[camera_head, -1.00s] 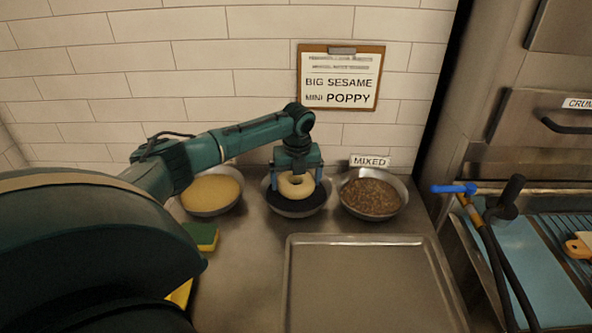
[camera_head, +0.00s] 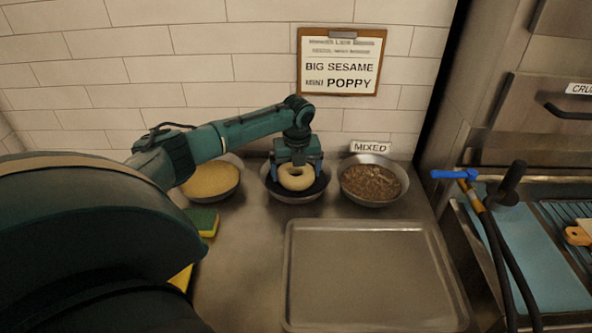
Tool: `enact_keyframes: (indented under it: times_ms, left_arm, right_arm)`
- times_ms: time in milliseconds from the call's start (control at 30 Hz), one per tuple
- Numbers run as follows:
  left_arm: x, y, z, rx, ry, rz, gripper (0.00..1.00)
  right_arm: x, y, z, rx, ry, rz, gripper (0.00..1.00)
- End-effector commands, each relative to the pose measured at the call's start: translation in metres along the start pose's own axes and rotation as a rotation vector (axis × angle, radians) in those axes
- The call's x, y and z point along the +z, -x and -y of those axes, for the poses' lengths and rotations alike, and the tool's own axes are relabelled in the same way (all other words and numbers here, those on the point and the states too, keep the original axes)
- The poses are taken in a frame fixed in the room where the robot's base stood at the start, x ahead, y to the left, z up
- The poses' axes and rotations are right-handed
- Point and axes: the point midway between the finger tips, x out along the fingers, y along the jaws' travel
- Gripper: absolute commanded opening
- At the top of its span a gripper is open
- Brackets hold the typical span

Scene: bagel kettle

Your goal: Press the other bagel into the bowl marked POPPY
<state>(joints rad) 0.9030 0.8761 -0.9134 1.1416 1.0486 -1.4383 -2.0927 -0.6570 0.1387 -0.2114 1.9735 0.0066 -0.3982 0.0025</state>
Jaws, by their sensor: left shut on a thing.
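A pale bagel (camera_head: 297,178) is held in my left gripper (camera_head: 297,170), whose fingers are shut on its two sides. The bagel is tilted, its hole facing me, at the middle bowl (camera_head: 296,199) of dark seeds, low within the rim. Whether it touches the seeds I cannot tell. The arm and gripper hide the back of this bowl and any label behind it, so I cannot read POPPY on it. My right gripper does not show.
A bowl of pale seeds (camera_head: 212,181) stands left, and a bowl of mixed topping (camera_head: 372,184) right under a MIXED label (camera_head: 370,147). An empty metal tray (camera_head: 365,275) lies in front. A green-yellow sponge (camera_head: 205,221) is at left. A clipboard (camera_head: 341,62) hangs on the wall.

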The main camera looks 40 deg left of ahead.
Motion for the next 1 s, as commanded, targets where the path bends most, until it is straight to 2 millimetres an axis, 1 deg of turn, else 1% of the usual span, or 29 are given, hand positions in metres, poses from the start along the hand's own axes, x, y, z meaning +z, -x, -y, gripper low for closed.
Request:
enact_keyframes:
  times_ms: [667, 1000]
  left_arm:
    - [-0.0009, -0.0079, 0.0003, -0.001, 0.0, 0.0, 0.7]
    - [-0.0008, -0.0075, 0.0002, 0.0, 0.0, 0.0, 0.7]
  right_arm:
    - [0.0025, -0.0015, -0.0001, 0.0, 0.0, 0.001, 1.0]
    - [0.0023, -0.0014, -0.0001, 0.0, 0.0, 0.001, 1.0]
